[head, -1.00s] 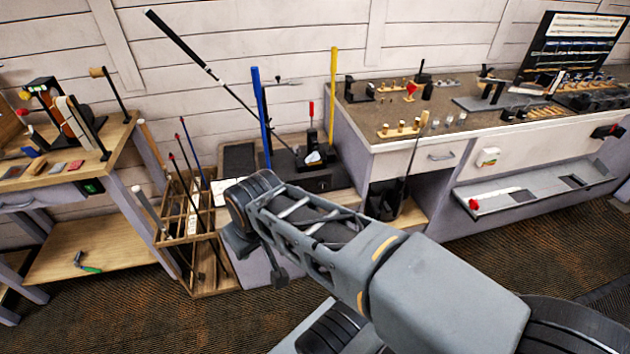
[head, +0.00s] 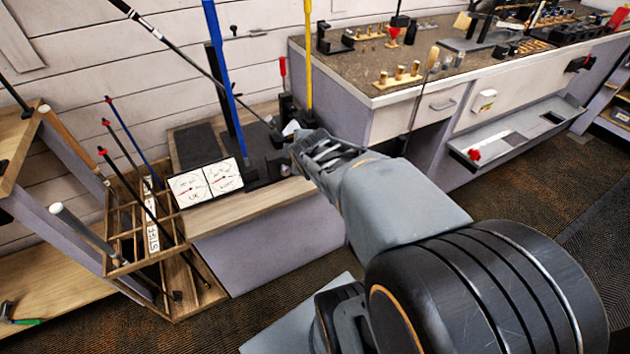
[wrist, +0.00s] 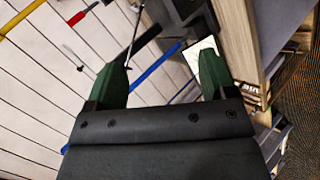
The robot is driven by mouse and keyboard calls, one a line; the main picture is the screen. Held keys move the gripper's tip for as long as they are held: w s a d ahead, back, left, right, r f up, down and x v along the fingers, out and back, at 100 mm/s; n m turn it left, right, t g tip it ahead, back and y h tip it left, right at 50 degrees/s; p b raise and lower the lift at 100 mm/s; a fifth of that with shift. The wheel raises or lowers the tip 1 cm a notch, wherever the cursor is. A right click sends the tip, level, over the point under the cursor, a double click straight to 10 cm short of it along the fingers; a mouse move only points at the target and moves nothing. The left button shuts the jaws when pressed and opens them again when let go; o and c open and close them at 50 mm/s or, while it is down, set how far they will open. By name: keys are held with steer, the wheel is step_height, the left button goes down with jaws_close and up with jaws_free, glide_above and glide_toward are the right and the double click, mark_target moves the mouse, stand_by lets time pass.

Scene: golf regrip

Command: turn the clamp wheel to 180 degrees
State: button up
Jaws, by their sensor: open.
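I cannot make out the clamp wheel for certain in either view. A dark clamp stand (head: 262,155) with a red upright handle (head: 283,68) sits on the low bench, between a blue post (head: 225,80) and a yellow post (head: 308,60). A black-and-white shaft (head: 180,52) slants down to the stand. My arm reaches to the stand's right side and hides part of it; my gripper's fingers do not show clearly there. In the wrist view my gripper (wrist: 162,72) is open, with nothing between its green fingertips. The blue post (wrist: 156,72) and dark parts (wrist: 185,14) lie beyond them.
A wooden rack (head: 160,250) with several clubs stands left. A higher workbench (head: 400,55) with small tools is at right, above a grey tray (head: 520,140) with a red knob (head: 474,154).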

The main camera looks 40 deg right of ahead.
steer(key=w+d+f+n+t+y+b, duration=0.1)
steer(key=d+f+n+t+b, duration=0.4)
steer(key=f+n+b, duration=0.65)
steer(key=d+f+n+t+b, duration=0.3)
steer(key=d+f+n+b, duration=0.4)
steer(key=f+n+b, duration=0.4)
steer(key=shift+n, duration=0.55)
steer(key=w, duration=0.4)
steer(key=w+d+b, duration=0.1)
steer(key=w, duration=0.4)
steer(key=w+d, duration=0.1)
steer(key=w, duration=0.3)
steer(key=shift+w+r+b, duration=0.2)
steer(key=shift+w+b, duration=0.05)
steer(key=shift+b, duration=0.05)
steer(key=c, duration=0.9)
